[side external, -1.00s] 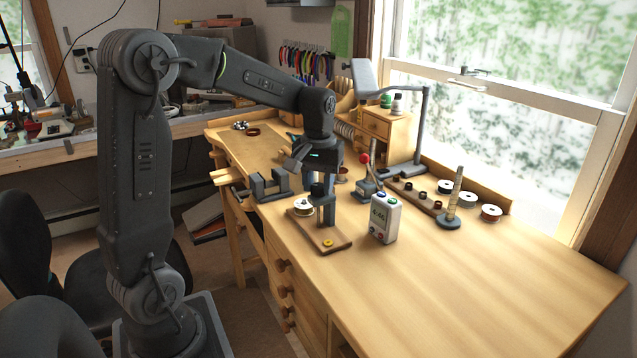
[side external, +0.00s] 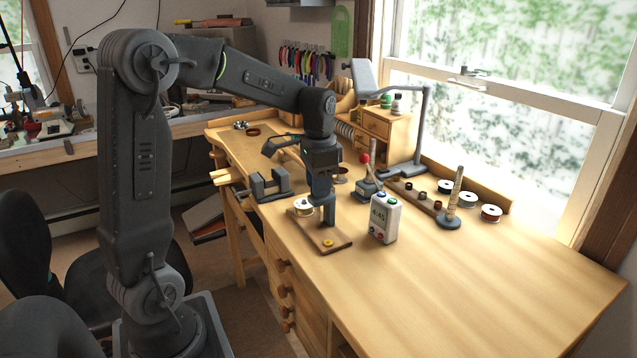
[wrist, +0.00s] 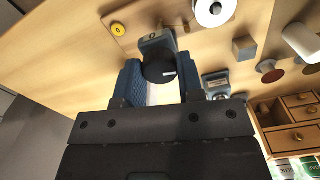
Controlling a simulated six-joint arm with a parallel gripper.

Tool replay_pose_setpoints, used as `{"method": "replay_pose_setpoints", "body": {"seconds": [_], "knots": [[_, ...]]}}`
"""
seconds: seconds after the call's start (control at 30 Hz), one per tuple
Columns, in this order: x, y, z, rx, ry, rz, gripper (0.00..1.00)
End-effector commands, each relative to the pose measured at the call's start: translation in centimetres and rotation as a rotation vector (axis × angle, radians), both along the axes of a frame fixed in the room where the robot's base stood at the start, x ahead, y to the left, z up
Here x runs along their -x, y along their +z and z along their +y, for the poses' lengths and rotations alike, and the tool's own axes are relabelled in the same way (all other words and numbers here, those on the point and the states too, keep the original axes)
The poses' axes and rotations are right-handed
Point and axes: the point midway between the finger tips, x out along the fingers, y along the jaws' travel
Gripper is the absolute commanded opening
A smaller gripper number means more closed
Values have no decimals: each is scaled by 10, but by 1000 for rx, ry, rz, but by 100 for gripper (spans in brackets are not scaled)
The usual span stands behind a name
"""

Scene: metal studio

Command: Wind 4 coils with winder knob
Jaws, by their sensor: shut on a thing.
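The winder is a wooden board (side external: 335,246) on the bench, with a dark upright post (side external: 329,217), a white-flanged spool (side external: 302,208) and a yellow disc (side external: 328,243) at its near end. My gripper (side external: 322,188) points down over the post. In the wrist view its two blue fingers (wrist: 160,78) are shut around the dark round winder knob (wrist: 157,66). The spool also shows in the wrist view (wrist: 229,8), beside the post. In the side view my gripper hides the knob. Turns of wire on the spool cannot be counted.
A white timer box (side external: 385,220) stands right of the winder. A red-knobbed device (side external: 367,190), a ring post (side external: 453,205) and several wire spools (side external: 468,200) stand behind. A grey vise (side external: 268,186) is at left. The bench's right front (side external: 480,290) is clear.

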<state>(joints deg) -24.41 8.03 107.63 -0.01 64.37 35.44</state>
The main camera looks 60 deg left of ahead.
Motion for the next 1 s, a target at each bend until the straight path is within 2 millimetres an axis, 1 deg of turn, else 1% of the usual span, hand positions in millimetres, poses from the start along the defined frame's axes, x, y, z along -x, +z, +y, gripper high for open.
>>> {"method": "replay_pose_setpoints", "body": {"seconds": [1.0], "knots": [[0, 0, 0, 0, -966, -1, 11]]}}
